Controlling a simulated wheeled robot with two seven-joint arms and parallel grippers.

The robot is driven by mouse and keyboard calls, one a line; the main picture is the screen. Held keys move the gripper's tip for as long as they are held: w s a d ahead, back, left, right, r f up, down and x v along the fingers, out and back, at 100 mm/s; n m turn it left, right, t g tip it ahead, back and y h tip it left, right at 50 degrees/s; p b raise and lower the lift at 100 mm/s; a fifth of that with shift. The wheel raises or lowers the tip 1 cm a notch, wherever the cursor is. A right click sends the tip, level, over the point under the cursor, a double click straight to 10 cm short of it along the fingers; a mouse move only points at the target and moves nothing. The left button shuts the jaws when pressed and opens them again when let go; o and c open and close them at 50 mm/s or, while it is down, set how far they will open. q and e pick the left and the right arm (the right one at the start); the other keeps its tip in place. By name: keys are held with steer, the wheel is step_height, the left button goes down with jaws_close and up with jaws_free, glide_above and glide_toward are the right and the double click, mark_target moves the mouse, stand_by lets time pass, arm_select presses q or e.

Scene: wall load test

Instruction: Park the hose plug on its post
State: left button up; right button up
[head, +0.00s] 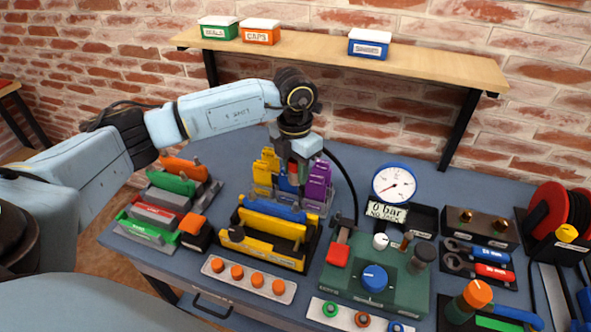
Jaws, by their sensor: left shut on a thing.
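My left gripper (299,182) points down above the back of the yellow fixture and is shut. What it grips, apparently the hose plug, is mostly hidden by the fingers. A black hose (345,175) arcs from beside the gripper down to the green pump block (372,277). On that block are a blue knob (374,278), a white knob (380,241), a small brown upright peg (406,241) and a grey cylinder (424,256). I cannot tell which upright is the plug's post. My right gripper is not in view.
The yellow fixture (262,247) with a blue bar stands below the gripper, with purple blocks (318,183) close behind. A red-handled lever (338,254) and a gauge (394,184) stand to the right. A wooden shelf (335,49) with bins spans the brick wall.

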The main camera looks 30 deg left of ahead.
mark_target(338, 213)
arm_select(q)
steer(key=w+d+f+n+b, duration=0.2)
steer(key=w+f+b, duration=0.1)
steer(key=f+b, duration=0.1)
steer(key=w+d+f+n+b, duration=0.2)
steer(key=w+d+f+b, duration=0.1)
steer(key=w+f+b, duration=0.1)
steer(key=w+d+f+n+b, duration=0.1)
steer(key=w+d+f+b, duration=0.2)
steer(key=f+b, duration=0.1)
steer(key=shift+w+n, duration=0.15)
steer(key=shift+n, duration=0.25)
step_height(338, 213, down, 4)
steer(key=shift+r+b, duration=0.1)
steer(key=shift+b, duration=1.1)
steer(key=shift+d+f, duration=0.1)
steer(key=shift+f, duration=0.35)
steer(key=shift+f+b, duration=0.2)
steer(key=shift+b, duration=0.1)
steer(key=shift+f+b, duration=0.45)
steer(key=shift+f, duration=0.75)
steer(key=o, duration=1.4)
steer(key=shift+a+b, duration=0.2)
steer(key=shift+b, duration=0.1)
steer(key=shift+o, duration=0.2)
